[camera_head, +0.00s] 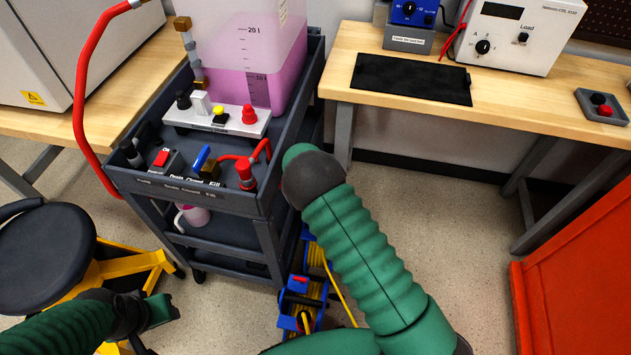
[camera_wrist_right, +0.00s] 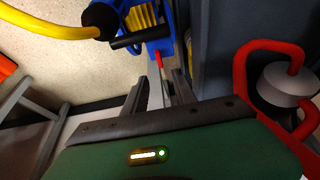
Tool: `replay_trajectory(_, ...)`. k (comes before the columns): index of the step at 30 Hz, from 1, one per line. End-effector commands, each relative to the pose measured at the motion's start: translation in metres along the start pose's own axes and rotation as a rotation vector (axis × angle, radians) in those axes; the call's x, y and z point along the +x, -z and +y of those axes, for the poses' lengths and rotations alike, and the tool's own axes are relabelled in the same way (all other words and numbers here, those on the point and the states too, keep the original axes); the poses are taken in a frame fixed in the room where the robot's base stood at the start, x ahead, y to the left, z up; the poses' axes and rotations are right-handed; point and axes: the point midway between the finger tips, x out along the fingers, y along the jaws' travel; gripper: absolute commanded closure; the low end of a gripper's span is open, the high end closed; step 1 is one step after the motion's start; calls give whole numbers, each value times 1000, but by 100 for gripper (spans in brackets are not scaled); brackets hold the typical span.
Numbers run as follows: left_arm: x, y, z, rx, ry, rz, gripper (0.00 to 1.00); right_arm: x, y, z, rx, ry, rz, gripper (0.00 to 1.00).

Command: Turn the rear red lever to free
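A small red lever-like piece (camera_wrist_right: 158,62) shows in the right wrist view against the blue cable reel frame (camera_wrist_right: 162,45). In the head view a red piece (camera_head: 300,279) sits on the blue reel (camera_head: 296,310), low beside the grey cart (camera_head: 190,195). I cannot tell which is the rear lever or read its setting. My right gripper (camera_wrist_right: 157,88) has its two dark fingers apart; the red piece appears beyond the gap, with no visible grip. In the head view my right arm hides that gripper. My left gripper (camera_head: 160,310) is at the lower left, away from the cart; its finger gap is unclear.
The cart carries a pink liquid tank (camera_head: 250,50), a blue valve handle (camera_head: 200,157) and red fittings (camera_head: 245,172). A stool (camera_head: 45,245) stands left. An orange cabinet (camera_head: 580,280) stands right.

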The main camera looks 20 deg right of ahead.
Motion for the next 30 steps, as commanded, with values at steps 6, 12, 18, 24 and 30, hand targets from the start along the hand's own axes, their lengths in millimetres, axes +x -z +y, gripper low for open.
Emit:
replay_trajectory(6,-18,4,0,0,0,0,64,-49,1,0,0,0,-1,67)
replay_trajectory(12,-19,4,0,0,0,0,64,-58,0,0,0,-1,-1,67)
replay_trajectory(18,-19,4,0,0,0,0,64,-57,0,0,0,-1,-1,67)
replay_trajectory(24,-19,4,0,0,0,0,64,-59,-1,0,0,1,-3,67)
replay_trajectory(30,-19,4,0,0,0,0,64,-121,-27,20,-77,58,-86,67)
